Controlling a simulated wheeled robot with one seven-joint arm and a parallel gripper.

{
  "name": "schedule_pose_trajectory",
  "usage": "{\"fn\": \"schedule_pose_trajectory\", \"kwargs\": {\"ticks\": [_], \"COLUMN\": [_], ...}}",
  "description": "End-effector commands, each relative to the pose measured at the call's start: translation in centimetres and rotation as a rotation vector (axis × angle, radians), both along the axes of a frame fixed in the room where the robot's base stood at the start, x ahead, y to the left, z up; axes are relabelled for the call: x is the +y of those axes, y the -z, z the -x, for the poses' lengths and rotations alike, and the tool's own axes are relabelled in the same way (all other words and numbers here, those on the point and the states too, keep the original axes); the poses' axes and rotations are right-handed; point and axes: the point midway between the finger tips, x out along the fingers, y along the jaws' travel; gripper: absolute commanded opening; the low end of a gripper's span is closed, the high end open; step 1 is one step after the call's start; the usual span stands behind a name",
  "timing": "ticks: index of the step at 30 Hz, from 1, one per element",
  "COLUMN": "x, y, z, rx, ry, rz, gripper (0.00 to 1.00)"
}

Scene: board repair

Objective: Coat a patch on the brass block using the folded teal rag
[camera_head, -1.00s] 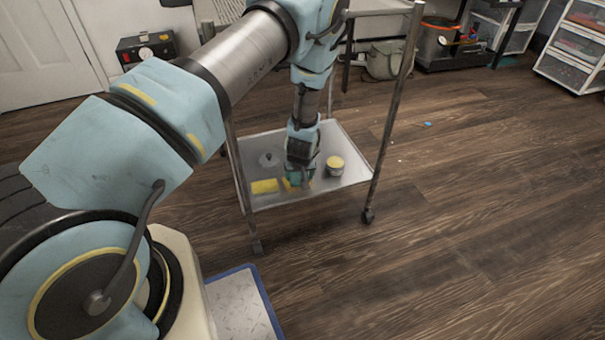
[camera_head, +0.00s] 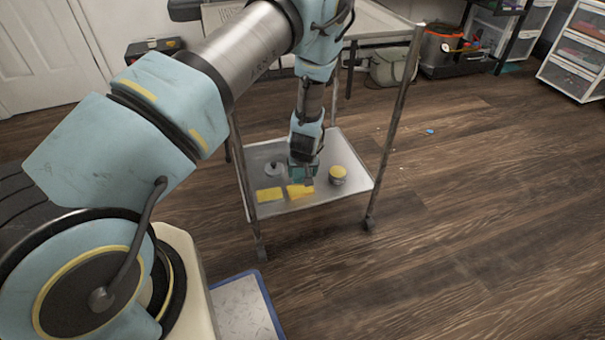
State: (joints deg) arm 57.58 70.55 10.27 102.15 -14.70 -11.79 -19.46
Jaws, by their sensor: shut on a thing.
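My gripper (camera_head: 304,178) points down over the metal cart's lower shelf. It is shut on the folded teal rag (camera_head: 302,170), which shows as a small teal patch at the fingers. Just below it lies a flat yellow piece (camera_head: 299,191), which appears to be the brass block. The rag looks slightly above it, though contact is hard to judge at this size. A second flat yellow piece (camera_head: 269,195) lies to its left. The fingers hide part of the shelf behind them.
A small tin with a yellow top (camera_head: 338,174) stands right of my gripper. A grey round item (camera_head: 274,169) sits to the left. The shelf (camera_head: 328,196) has a bare front right part. The cart's posts (camera_head: 396,125) rise around it.

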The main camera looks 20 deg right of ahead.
Motion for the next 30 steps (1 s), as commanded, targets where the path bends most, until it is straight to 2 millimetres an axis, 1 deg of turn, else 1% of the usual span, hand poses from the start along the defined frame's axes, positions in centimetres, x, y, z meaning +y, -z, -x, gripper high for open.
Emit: {"fn": "schedule_pose_trajectory", "kwargs": {"ticks": [8, 19, 30], "x": [0.0, -0.1, 0.0], "y": [-0.1, -3.0, -2.9], "z": [0.0, 0.0, 0.0], "rx": [0.000, 0.000, 0.000], "ry": [0.000, -0.001, 0.000], "rz": [0.000, 0.002, 0.000], "gripper": [0.00, 0.00, 0.00]}}
